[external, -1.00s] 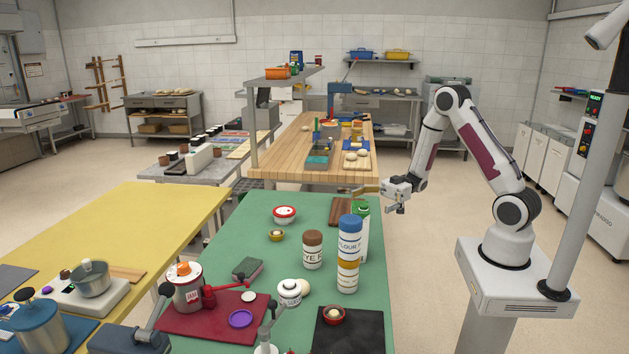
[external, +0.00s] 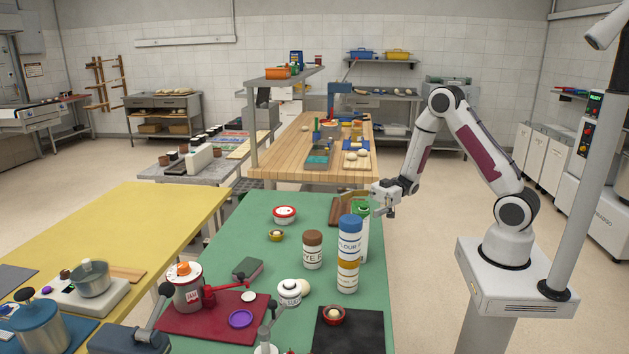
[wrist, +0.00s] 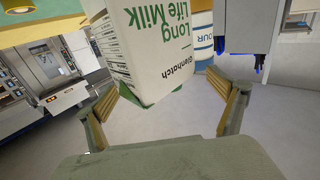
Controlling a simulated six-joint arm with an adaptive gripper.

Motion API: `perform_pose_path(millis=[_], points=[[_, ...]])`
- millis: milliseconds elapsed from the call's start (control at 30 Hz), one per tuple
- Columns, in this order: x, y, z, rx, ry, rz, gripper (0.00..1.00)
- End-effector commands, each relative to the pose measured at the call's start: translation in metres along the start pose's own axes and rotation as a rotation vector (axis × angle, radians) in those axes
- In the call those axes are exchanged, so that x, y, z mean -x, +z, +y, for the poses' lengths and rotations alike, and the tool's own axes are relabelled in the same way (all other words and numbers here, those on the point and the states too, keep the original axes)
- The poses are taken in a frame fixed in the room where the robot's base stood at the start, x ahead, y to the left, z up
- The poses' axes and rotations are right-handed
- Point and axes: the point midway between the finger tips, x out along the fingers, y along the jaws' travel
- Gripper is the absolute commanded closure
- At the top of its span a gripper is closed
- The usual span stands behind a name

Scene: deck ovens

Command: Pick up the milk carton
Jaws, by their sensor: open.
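The milk carton (external: 363,240) is white and green. It stands on the green table (external: 300,210), partly hidden behind the flour container in the external view. In the wrist view the carton (wrist: 150,50) is large and close, with "Long Life Milk" lettering shown upside down. My gripper (external: 380,208) is beside the carton's top on its right in the external view. In the wrist view its two fingers (wrist: 165,108) are spread apart, with the carton beyond and between them. Nothing is held.
A tall blue-capped flour container (external: 348,255) stands just in front of the carton, and it also shows in the wrist view (wrist: 203,40). A brown-capped jar (external: 313,250) is to its left. A brown board (external: 338,210) lies behind.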

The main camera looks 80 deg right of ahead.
Motion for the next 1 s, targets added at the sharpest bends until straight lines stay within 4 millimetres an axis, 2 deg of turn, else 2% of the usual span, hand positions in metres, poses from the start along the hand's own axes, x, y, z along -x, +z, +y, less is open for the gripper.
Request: perform_pose_path(millis=[367,600,667,1000], points=[[0.0004,0.0000,0.0001,0.000,0.000,0.000,0.05],[0.0004,0.0000,0.0002,0.000,0.000,0.000,0.68],[0.0004,0.0001,0.0002,0.000,0.000,0.000,0.82],[0.0004,-0.0025,0.0004,0.003,0.000,0.004,0.82]])
